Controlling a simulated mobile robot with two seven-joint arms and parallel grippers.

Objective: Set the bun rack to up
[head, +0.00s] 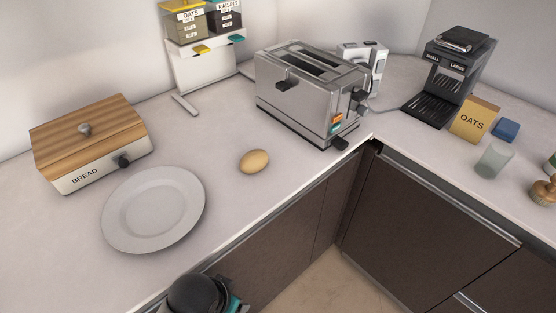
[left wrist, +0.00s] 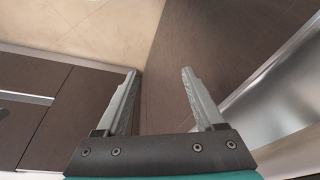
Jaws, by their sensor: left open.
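The silver toaster (head: 305,95) stands on the counter near the inner corner, with two dark slots on top. A black lever (head: 282,86) is on its long side. A knob (head: 360,97), coloured buttons (head: 336,123) and a low black lever (head: 340,143) are on its right end. I cannot make out a separate bun rack. My left gripper (left wrist: 158,72) is open and empty in the left wrist view, above the floor by the dark cabinets. Part of my left arm shows at the bottom of the head view, apart from the toaster. My right gripper is not in view.
A white plate (head: 154,209), a bread box (head: 92,145) and a brown egg-shaped item (head: 254,161) are left of the toaster. A dispenser stand (head: 204,62) is behind. A coffee machine (head: 447,75) and an oats box (head: 474,119) are right. Counter in front of the toaster is mostly clear.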

